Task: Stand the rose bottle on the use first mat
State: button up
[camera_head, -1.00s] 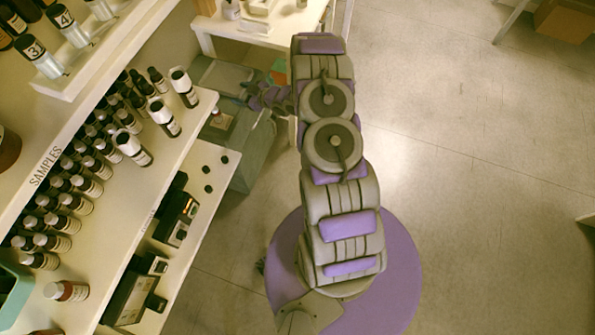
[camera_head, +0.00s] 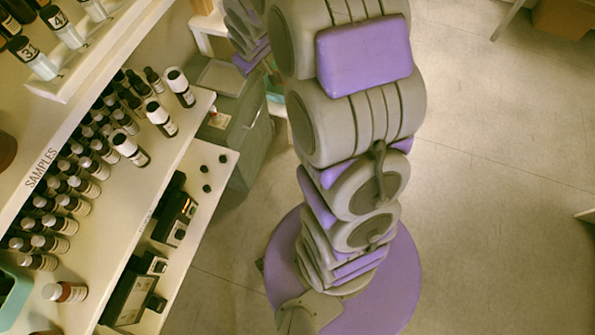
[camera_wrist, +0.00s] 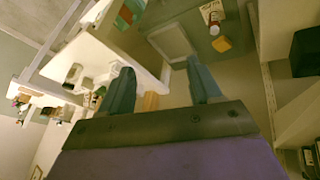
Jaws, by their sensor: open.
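My gripper (camera_wrist: 160,80) shows in the wrist view, its two dark fingers spread apart with nothing between them. In the head view the arm rises toward the camera and the fingers do not show. I cannot read which bottle is rose. A lone reddish-brown bottle with a white cap (camera_head: 65,292) stands at the near end of the bottle shelf. In the wrist view a small bottle with a red part and a pale label (camera_wrist: 213,17) is on a grey-green surface, apart from the fingers. I cannot make out the use first mat.
Rows of dark bottles (camera_head: 75,203) fill the samples shelf (camera_head: 150,187). Numbered bottles (camera_head: 36,62) stand on a higher ledge. A lower shelf holds dark devices (camera_head: 130,295). A grey bin (camera_head: 245,150) stands beside the shelving. The floor (camera_head: 490,200) at the right is clear.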

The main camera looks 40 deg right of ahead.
jog(key=s+a+r+m+g, duration=0.1)
jog(key=s+a+r+g, duration=0.1)
jog(key=s, duration=1)
jog(key=s+a+r+m+g+y, duration=0.1)
jog(key=s+a+r, duration=0.4)
jog(key=s, duration=0.7)
jog(key=s+a+r+g, duration=0.3)
jog(key=s+a+g, duration=0.1)
jog(key=s, duration=0.9)
jog(key=shift+a+r+m+y, duration=0.15)
jog(key=shift+a+m+y, duration=0.15)
jog(key=shift+a+m, duration=0.1)
